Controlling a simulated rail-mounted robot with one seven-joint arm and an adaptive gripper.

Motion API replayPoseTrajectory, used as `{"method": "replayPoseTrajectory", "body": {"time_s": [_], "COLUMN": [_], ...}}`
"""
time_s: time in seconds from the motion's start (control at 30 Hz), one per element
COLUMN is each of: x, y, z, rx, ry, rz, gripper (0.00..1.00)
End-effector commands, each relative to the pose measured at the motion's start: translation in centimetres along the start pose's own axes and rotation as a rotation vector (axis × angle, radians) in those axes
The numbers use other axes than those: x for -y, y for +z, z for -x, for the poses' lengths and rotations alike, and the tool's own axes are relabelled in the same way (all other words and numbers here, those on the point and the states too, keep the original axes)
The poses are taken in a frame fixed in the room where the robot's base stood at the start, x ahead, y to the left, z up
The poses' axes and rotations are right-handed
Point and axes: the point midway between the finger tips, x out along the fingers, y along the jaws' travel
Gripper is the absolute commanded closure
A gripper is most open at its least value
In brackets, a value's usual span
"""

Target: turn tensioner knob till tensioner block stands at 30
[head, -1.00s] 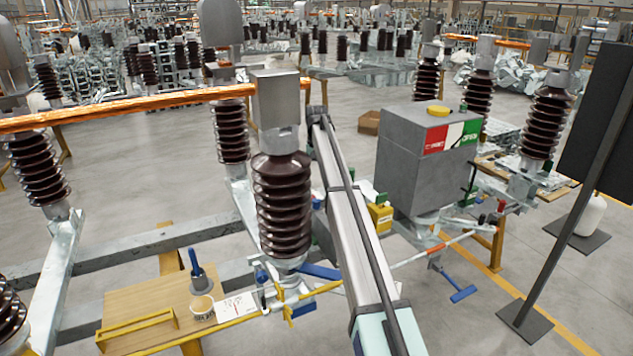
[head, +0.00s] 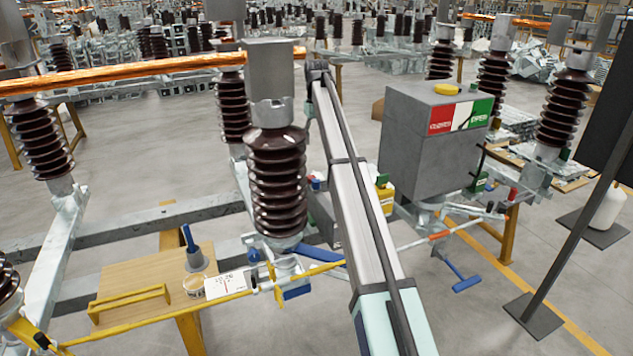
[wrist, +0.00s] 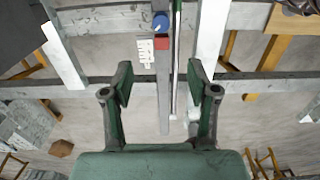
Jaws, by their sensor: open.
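In the wrist view, a round blue knob (wrist: 160,22), which looks like the tensioner knob, sits at the top of a narrow grey rail. Just below it is a small red block (wrist: 161,43), probably the tensioner block. A white scale plate (wrist: 145,48) with dark marks lies to the left of the block; its numbers are too small to read. My gripper (wrist: 159,84) is open and empty, its green fingers apart over the rail, lower in the picture than the knob and block. In the head view my gripper is not discernible behind my arm.
A brown ribbed insulator (head: 277,185) stands close left of my arm. A grey box with a red and green panel (head: 425,140) stands to the right. A wooden board (head: 135,275) holds a cup and a yellow handle. A dark panel on a pole (head: 560,240) stands far right.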

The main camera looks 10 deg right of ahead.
Motion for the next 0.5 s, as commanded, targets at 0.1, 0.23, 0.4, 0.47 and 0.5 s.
{"method": "replayPoseTrajectory", "body": {"time_s": [0.1,0.23,0.4,0.47,0.5], "x": [0.0,0.0,0.1,0.1,0.0], "y": [0.1,0.2,0.3,0.3,0.3], "z": [-0.6,-2.0,-4.9,-6.2,-6.9], "rx": [0.004,0.005,0.005,0.005,0.006], "ry": [-0.001,-0.001,-0.001,-0.001,-0.001], "rz": [0.024,0.023,0.022,0.022,0.022], "gripper": [0.41,0.41,0.41,0.41,0.41]}}
